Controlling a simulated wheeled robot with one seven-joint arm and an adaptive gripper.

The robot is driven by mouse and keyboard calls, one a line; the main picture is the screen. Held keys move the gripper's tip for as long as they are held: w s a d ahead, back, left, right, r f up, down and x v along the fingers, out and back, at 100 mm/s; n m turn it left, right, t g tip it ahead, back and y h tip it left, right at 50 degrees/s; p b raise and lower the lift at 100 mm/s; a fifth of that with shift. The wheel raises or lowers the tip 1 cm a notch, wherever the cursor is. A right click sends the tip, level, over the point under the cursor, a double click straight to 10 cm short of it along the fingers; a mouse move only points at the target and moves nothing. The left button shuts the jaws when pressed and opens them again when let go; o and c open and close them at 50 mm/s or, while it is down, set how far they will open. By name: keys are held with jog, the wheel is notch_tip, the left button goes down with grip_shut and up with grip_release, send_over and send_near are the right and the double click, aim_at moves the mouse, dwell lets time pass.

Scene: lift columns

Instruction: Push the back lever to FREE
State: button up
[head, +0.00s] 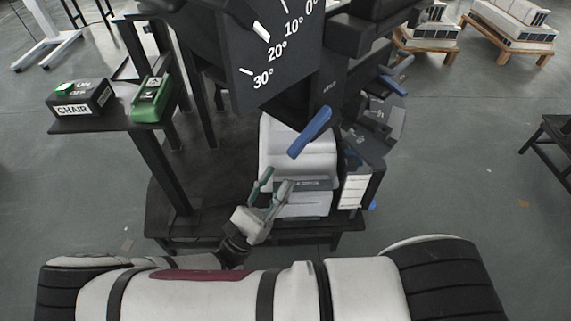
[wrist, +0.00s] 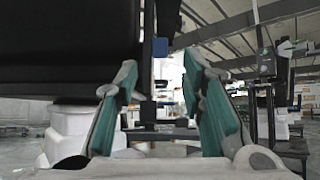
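A blue lever (head: 310,132) juts out at a slant from the dark column in the middle of the head view. A second blue lever (head: 393,86) is farther back to the right. Which of them is the back lever, and any FREE marking, I cannot read. My gripper (head: 278,178) is below and left of the nearer lever, apart from it, in front of the light grey housing. In the wrist view my gripper (wrist: 161,70) has its green-padded fingers spread with nothing held. A small blue block (wrist: 160,47), perhaps a lever end, shows between and above the fingertips.
A dark angle plate (head: 275,55) marked 10° to 30° hangs above the housing. A side shelf (head: 100,125) at left carries a CHAIR box (head: 80,101) and a green device (head: 152,98). A dark base platform (head: 185,222) lies below. Open floor (head: 460,190) is at right.

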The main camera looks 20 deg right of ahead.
jog(key=shift+v, duration=2.7)
